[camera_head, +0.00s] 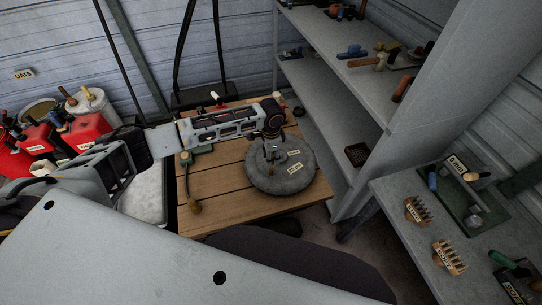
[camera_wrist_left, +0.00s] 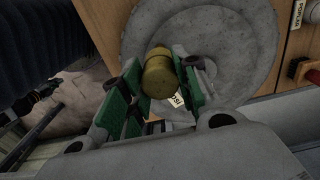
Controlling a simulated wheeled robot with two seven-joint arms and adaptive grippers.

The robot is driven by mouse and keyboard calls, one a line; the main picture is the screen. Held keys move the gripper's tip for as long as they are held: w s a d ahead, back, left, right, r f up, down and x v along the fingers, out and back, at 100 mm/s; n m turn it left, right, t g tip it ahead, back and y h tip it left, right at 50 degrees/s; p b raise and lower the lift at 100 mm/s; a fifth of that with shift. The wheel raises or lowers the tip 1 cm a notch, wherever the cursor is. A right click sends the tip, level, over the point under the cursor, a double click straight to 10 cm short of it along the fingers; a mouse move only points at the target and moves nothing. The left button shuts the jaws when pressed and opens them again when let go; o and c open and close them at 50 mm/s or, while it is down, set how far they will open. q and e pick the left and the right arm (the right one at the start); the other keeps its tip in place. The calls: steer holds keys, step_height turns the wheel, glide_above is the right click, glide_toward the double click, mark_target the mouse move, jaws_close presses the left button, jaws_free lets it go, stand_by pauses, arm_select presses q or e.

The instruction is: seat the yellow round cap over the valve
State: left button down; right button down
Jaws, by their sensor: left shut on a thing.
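My left gripper (camera_head: 271,150) is over the round grey stone-like block (camera_head: 285,180) on the wooden bench. In the left wrist view, the green-padded fingers (camera_wrist_left: 158,84) are shut on the yellow round cap (camera_wrist_left: 159,70), which sits between them. The grey block (camera_wrist_left: 232,50) lies behind the cap there, with a small label partly hidden. I cannot tell whether the cap touches anything beneath it. I cannot make out the valve in either view. My right gripper is not in view.
The slatted wooden bench (camera_head: 222,207) has bare room left of the block. Red cans (camera_head: 84,130) stand at left. Grey shelves (camera_head: 325,95) with tools rise at right, beside a side counter (camera_head: 400,220).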

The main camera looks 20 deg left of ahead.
mark_target(271, 170)
arm_select(q)
steer(key=shift+f+b, duration=0.55)
steer(key=shift+f, duration=2.8)
stand_by(4.0)
steer(key=c, duration=1)
jaws_free()
